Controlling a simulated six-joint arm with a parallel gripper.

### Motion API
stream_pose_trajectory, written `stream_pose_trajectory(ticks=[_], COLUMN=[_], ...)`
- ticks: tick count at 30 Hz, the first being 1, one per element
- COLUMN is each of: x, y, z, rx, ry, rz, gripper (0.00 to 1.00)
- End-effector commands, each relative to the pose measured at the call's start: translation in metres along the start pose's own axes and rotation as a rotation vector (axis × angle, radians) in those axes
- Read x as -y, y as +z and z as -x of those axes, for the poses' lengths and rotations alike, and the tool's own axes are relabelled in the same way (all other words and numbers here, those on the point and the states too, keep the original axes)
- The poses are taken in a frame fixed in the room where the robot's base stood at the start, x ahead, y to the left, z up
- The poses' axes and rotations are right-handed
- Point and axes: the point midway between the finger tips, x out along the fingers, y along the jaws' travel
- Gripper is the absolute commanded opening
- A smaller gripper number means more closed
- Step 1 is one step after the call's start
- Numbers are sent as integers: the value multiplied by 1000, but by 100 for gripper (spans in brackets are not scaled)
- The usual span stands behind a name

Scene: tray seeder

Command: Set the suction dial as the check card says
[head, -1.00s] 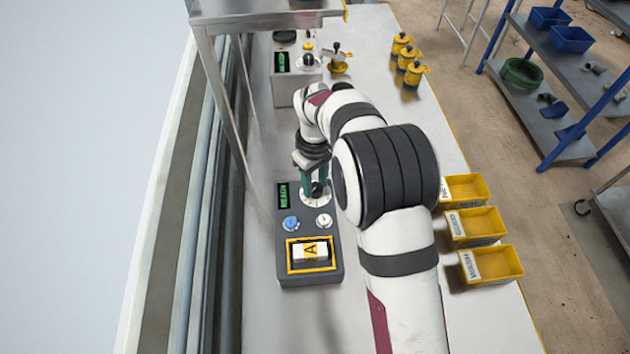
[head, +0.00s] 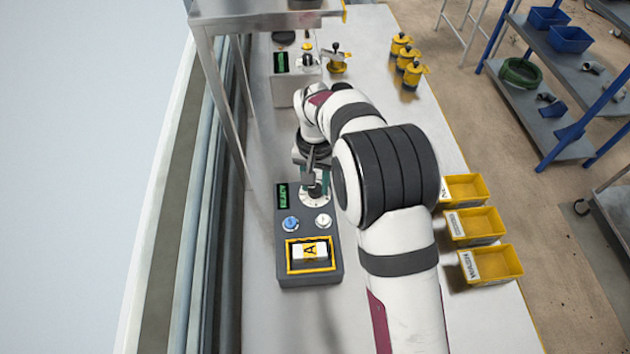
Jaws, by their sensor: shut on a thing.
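The control box (head: 283,262) stands on the bench with a small green-lit display (head: 283,196), a blue button and a white button. A round white-faced dial (head: 313,199) with a dark knob sits at the box's upper right. My gripper (head: 318,184) points down over the dial and is shut on the dial's knob. The wrist hides part of the knob, and the dial's setting is too small to read.
Several yellow-and-black pots (head: 413,76) stand at the back right. Yellow bins (head: 492,266) line the right edge. A metal frame post (head: 222,110) rises at left.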

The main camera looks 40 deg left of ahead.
Motion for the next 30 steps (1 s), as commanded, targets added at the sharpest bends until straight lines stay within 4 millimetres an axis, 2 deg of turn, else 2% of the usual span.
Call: stream_pose_trajectory(ticks=[18,30], x=[-1,-1], y=[1,1], z=[1,1], rx=[1,1], ry=[0,0], rz=[-575,-842], gripper=[0,0])
